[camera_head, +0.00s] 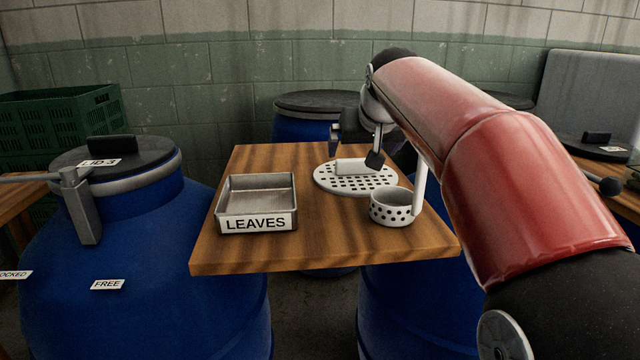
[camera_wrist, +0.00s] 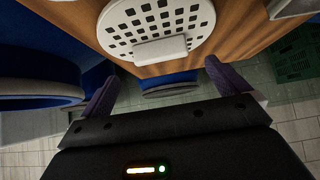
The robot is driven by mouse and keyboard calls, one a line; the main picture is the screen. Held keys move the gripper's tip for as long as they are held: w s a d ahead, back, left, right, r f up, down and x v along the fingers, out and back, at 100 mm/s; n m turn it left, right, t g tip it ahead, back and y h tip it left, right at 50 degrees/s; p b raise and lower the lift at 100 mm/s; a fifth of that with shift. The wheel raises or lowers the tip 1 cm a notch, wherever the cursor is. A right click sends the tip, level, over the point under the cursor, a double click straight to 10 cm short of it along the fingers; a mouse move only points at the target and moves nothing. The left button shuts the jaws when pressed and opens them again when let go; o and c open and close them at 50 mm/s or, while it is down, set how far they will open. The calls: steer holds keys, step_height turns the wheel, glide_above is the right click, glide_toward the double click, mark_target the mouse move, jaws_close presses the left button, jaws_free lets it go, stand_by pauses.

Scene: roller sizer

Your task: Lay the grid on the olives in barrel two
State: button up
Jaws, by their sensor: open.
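The grid (camera_head: 330,186) is a round white disc with square holes and a raised white bar handle. It lies flat on the wooden table, and it also shows in the wrist view (camera_wrist: 118,28). My gripper (camera_head: 355,146) is open and empty, close to the grid's handle. In the wrist view my fingertips (camera_wrist: 162,73) are spread wider than the handle, which sits just beyond them, not between them. I see no olives and no label naming barrel two. A blue barrel (camera_head: 410,310) stands partly hidden below the table's front right.
On the table (camera_head: 320,255) are a metal tray labelled LEAVES (camera_head: 256,203) and a white perforated ladle (camera_head: 392,208). A blue barrel (camera_head: 150,270) with LID 3 (camera_head: 120,160) stands left, tagged FREE. Green crates (camera_head: 60,125) and another lidded barrel (camera_head: 305,125) are behind.

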mark_target(357, 159)
steer(key=shift+d+f, duration=0.1)
steer(key=shift+f, duration=0.1)
steer(key=shift+w+f, duration=0.2)
steer(key=shift+f, duration=0.05)
steer(key=x, duration=0.7)
steer(key=shift+w+r, duration=0.25)
steer(key=shift+w, duration=0.05)
steer(key=shift+c, duration=0.3)
steer(key=c, duration=1)
steer(key=shift+c, duration=0.2)
steer(key=shift+r+p, duration=0.2)
steer(key=shift+p, duration=0.15)
